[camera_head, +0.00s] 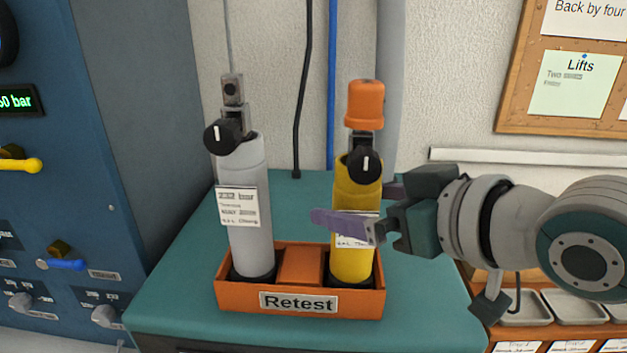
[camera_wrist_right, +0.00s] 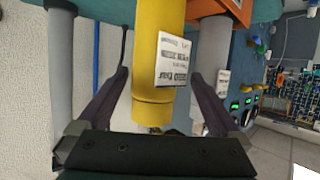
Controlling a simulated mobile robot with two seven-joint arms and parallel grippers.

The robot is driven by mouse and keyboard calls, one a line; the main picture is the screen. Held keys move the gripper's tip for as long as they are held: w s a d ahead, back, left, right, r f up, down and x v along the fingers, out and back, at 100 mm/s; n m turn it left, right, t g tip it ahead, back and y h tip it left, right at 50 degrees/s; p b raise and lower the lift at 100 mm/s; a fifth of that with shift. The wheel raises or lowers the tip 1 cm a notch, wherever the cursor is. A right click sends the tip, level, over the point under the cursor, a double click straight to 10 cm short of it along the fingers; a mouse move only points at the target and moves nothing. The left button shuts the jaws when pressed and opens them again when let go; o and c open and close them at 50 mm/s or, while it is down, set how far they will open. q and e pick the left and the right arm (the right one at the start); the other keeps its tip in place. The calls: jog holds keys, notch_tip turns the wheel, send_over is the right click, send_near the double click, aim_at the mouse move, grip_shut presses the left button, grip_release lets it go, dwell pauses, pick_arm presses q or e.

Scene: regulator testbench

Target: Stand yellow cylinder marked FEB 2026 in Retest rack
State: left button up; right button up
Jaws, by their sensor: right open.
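The yellow cylinder (camera_head: 357,190) stands upright in the right-hand place of the orange Retest rack (camera_head: 230,299), with a black valve knob and an orange cap on top. Its paper label is partly hidden by a finger, and I cannot read a date on it. My right gripper (camera_head: 350,218) is at the cylinder's upper body, coming from the right, with one finger across its front. In the right wrist view the open fingers (camera_wrist_right: 165,100) lie on either side of the yellow cylinder (camera_wrist_right: 158,55), with gaps showing. My left gripper is not in view.
A grey cylinder (camera_head: 247,200) with a label stands in the rack's left place, close by. The rack is on a teal bench top (camera_head: 185,270). A blue panel (camera_head: 70,180) with knobs is at the left. Trays (camera_head: 575,305) are at the lower right.

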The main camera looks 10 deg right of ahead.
jog(key=b+v, duration=0.1)
jog(key=v, duration=0.9)
jog(key=shift+w+r, duration=0.1)
jog(key=shift+r, duration=0.05)
jog(key=s+d+f+m+g+h, duration=0.2)
jog(key=s+f+g+h, duration=0.2)
jog(key=s+f+g, duration=0.75)
jog(key=s+r+t+p, duration=0.1)
jog(key=s+r+p, duration=0.2)
jog(key=r+p, duration=0.8)
jog(key=s+r+t+p, duration=0.1)
jog(key=s+r+p, duration=0.2)
jog(key=r+p, duration=0.9)
jog(key=shift+m+t+h+p, duration=0.3)
jog(key=shift+t+h+p, duration=0.1)
jog(key=shift+p, duration=0.45)
